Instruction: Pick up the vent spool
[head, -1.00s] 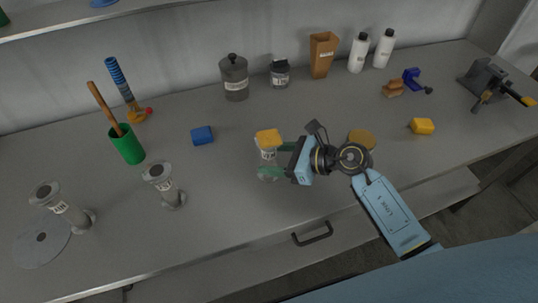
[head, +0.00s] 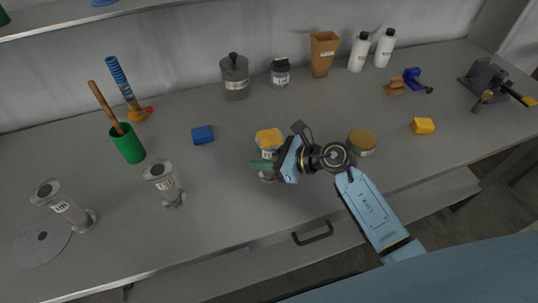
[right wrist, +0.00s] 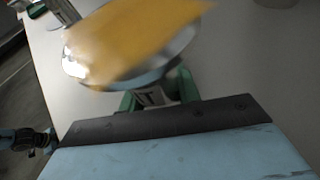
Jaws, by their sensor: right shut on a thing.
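A grey flanged spool (head: 268,154) stands on the bench at the middle, with a yellow-orange piece (head: 269,138) lying over its top flange. Its label is partly hidden, so I cannot read it in full. My right gripper (head: 266,166) reaches in from the right, with its green fingers shut on the spool's neck below the top flange. In the right wrist view the shiny flange (right wrist: 75,67) and the yellow-orange piece (right wrist: 130,35) fill the top, with the green fingers (right wrist: 157,98) either side of the labelled neck. My left gripper is not in view.
Two similar spools stand at left (head: 165,184) and far left (head: 65,206), near a grey disc (head: 42,240). A yellow-topped jar (head: 362,142) stands close right of my gripper. The front bench is clear.

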